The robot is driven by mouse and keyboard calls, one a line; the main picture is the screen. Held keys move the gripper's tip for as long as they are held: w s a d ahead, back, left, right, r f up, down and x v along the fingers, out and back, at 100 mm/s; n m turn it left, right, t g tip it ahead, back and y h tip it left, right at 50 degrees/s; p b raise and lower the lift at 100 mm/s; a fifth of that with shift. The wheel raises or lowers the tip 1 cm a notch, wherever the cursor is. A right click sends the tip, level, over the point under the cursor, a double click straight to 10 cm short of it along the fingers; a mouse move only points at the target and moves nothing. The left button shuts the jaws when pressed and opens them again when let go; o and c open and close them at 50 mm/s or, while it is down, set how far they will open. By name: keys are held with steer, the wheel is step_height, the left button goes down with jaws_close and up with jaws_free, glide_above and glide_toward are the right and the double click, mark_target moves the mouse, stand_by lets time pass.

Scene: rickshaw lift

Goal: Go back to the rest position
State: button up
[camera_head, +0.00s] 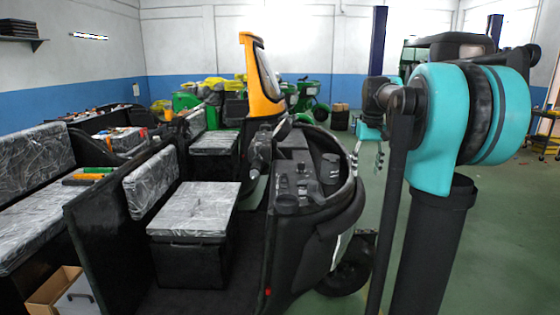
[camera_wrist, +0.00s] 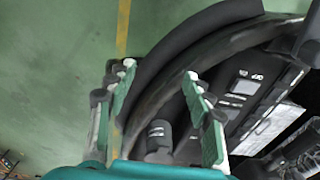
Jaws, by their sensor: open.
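My gripper (camera_head: 367,158) is in the air just right of the rickshaw's dark front end in the head view, its fingers pointing down. In the wrist view my gripper (camera_wrist: 160,73) has its two green-padded fingers spread apart with nothing held between them. The rickshaw's black front dashboard (camera_head: 300,180) lies left of my gripper. In the wrist view the dashboard's curved black edge (camera_wrist: 190,45) passes behind and between the fingers. I cannot tell the exact gap between the fingers and the dashboard.
A wrapped seat box (camera_head: 195,210) stands inside the open rickshaw. A yellow windscreen frame (camera_head: 262,80) and green rickshaws are behind. The green floor (camera_head: 500,230) at right is largely clear.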

steer(key=s+a+f+t, duration=0.1)
steer(key=s+a+f, duration=0.3)
steer(key=s+f, duration=0.8)
steer(key=s+a+f+t, duration=0.2)
steer(key=s+a+f, duration=0.3)
steer(key=s+f, duration=0.8)
step_height(320, 180, down, 4)
steer(key=shift+s+a+r+t, duration=0.1)
steer(key=shift+s+a+t, duration=0.1)
steer(key=shift+t, duration=0.1)
